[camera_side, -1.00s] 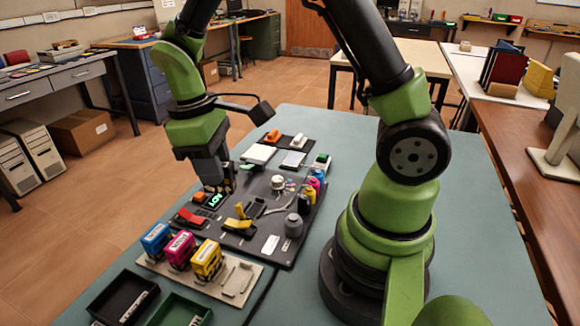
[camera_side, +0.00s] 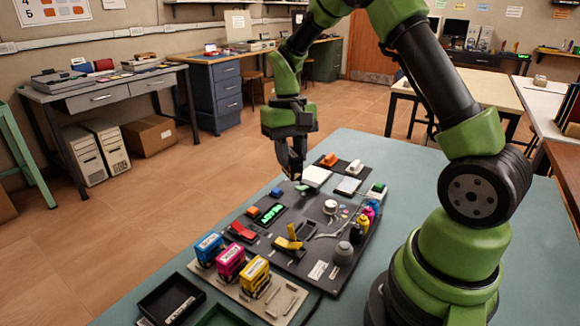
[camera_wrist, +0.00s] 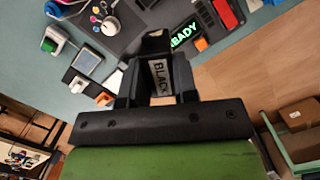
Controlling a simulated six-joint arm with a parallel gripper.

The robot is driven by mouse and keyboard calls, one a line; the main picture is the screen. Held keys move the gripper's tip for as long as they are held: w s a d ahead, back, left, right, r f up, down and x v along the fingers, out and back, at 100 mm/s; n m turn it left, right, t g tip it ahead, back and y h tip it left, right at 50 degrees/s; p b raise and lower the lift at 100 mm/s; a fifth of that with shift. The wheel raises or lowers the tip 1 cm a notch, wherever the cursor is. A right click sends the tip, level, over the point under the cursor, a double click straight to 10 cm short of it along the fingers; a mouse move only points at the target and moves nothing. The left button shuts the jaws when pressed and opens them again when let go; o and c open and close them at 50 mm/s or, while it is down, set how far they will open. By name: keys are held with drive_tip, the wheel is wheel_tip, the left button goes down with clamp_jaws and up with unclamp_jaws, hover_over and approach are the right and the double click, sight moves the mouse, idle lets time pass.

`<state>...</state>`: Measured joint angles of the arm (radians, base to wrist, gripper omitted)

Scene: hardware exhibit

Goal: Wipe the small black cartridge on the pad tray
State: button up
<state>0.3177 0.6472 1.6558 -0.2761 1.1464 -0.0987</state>
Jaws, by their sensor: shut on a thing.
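My gripper (camera_wrist: 157,72) is shut on the small black cartridge (camera_wrist: 160,80), whose grey label reads BLACK in the wrist view. In the side view my gripper (camera_side: 292,172) points down with the dark cartridge between its fingers, too small to make out clearly. It hangs over the far left end of the black panel, left of the pads. The dark pad tray (camera_side: 334,184) at the back carries a white pad (camera_side: 316,176) and a grey-white pad (camera_side: 348,186). The grey pad (camera_wrist: 86,62) shows at left in the wrist view.
An orange-topped item (camera_side: 329,160) and a white item (camera_side: 355,167) stand behind the pads. The black panel (camera_side: 300,262) holds a lit green display (camera_side: 271,214), red and yellow levers and bottles. Blue, magenta and yellow cartridges (camera_side: 230,263) stand in front.

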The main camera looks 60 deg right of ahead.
drive_tip(key=s+d+f+m+t+y, duration=0.1)
drive_tip(key=s+d+f+m, duration=0.2)
drive_tip(key=d+m, duration=0.5)
drive_tip(key=s+d+f+m, duration=0.3)
drive_tip(key=d+m, duration=0.1)
drive_tip(key=d, duration=0.8)
drive_tip(key=shift+w+f, duration=0.15)
drive_tip(key=shift+f, duration=1.25)
drive_tip(key=shift+w+f, duration=0.15)
drive_tip(key=shift+f, duration=1.2)
drive_tip(key=shift+f, duration=0.35)
drive_tip(key=shift+d+f, duration=0.15)
drive_tip(key=shift+d, duration=0.8)
drive_tip(key=shift+a, duration=0.1)
drive_tip(key=shift+a, duration=1)
